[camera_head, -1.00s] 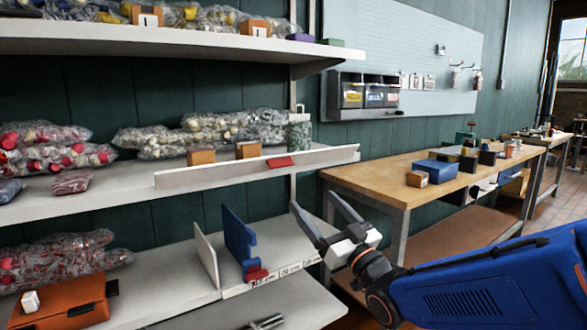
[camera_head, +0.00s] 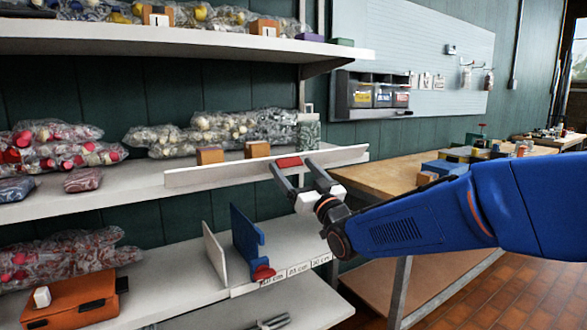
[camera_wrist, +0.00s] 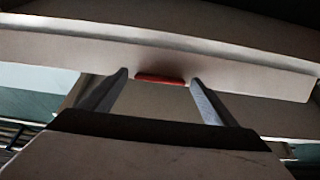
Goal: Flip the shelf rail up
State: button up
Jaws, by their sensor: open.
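The shelf rail (camera_head: 225,174) is a long pale board along the front edge of the middle shelf, with a red tab (camera_head: 289,162) near its right part. In the wrist view the rail (camera_wrist: 230,75) crosses the upper picture, and the red tab (camera_wrist: 160,79) shows between my fingertips. My gripper (camera_head: 289,163) is open, its two grey fingers pointing up at the rail, one on each side of the tab. In the wrist view my gripper (camera_wrist: 160,77) has nothing shut between its fingers. I cannot tell whether the fingertips touch the rail.
Wrapped bundles (camera_head: 220,133) and small orange-brown boxes (camera_head: 257,149) sit behind the rail. Below, a blue bracket (camera_head: 245,238) and an orange case (camera_head: 72,300) stand on the lower shelf (camera_head: 190,290). A wooden workbench (camera_head: 385,176) stands at the right.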

aim_at(289, 160)
jog(key=shift+w+a+r, duration=0.2)
jog(key=shift+w+a, duration=0.05)
jog(key=shift+w, duration=0.05)
jog(key=c, duration=1.1)
jog(key=shift+o, duration=0.2)
jog(key=shift+r, duration=0.15)
jog(key=shift+w+a+r+g+h, duration=0.1)
jog(key=shift+w+r+g+h, duration=0.1)
jog(key=shift+r+g+h, duration=0.3)
jog(key=shift+w+a+r+g+h, duration=0.15)
jog(key=shift+g+h, duration=0.15)
jog(key=shift+g, duration=0.3)
jog(key=shift+w+a+r, duration=0.2)
jog(key=shift+w+r, duration=0.1)
jog(key=shift+r, duration=0.2)
jog(key=shift+w+a+r, duration=0.2)
jog(key=shift+w+r, duration=0.1)
jog(key=shift+r, duration=0.25)
